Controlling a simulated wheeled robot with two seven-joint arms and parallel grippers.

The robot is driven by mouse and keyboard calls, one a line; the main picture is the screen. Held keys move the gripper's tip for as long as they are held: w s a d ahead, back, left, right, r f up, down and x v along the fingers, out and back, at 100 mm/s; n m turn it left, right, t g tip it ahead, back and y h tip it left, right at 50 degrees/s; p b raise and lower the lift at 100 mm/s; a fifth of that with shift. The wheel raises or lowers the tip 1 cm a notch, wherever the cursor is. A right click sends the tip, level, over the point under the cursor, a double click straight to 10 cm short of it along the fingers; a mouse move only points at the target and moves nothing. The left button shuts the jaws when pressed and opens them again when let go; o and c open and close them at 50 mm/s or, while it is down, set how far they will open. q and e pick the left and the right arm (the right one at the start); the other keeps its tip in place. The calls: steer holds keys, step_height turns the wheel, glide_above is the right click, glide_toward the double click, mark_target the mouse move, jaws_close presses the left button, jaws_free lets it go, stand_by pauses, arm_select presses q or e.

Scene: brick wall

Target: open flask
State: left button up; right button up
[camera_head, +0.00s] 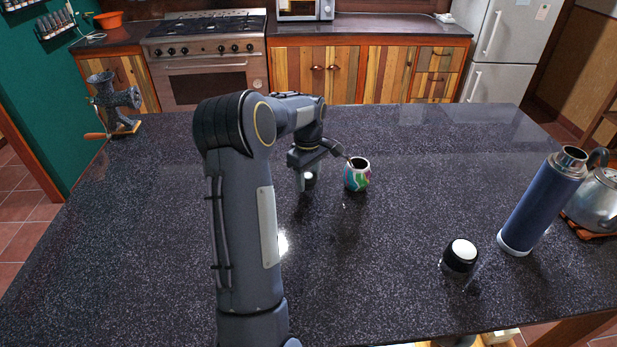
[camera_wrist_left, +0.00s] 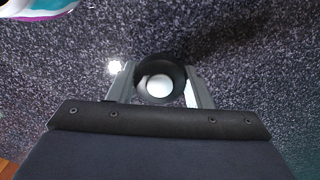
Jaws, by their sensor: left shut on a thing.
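The blue flask (camera_head: 541,205) stands upright at the right of the counter, with a bare steel mouth at its top and a white base. A black round lid (camera_head: 460,257) with a white top sits on the counter left of the flask. My left gripper (camera_head: 308,182) points down near the middle of the counter, far left of the flask. It is shut on a small round black piece with a white centre (camera_wrist_left: 159,85), seen between its fingers in the left wrist view. Whether this piece touches the counter I cannot tell. My right gripper is not in view.
A colourful cup (camera_head: 357,176) with a stick-like item in it stands just right of my left gripper. A steel kettle (camera_head: 597,200) on a wooden trivet stands behind the flask's right side. A meat grinder (camera_head: 115,103) stands at the far left. The counter's middle is mostly clear.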

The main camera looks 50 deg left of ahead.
arm_select(q)
steer(key=shift+f, duration=0.3)
steer(key=shift+f, duration=0.15)
steer(key=o, duration=1.1)
steer(key=shift+d, duration=0.1)
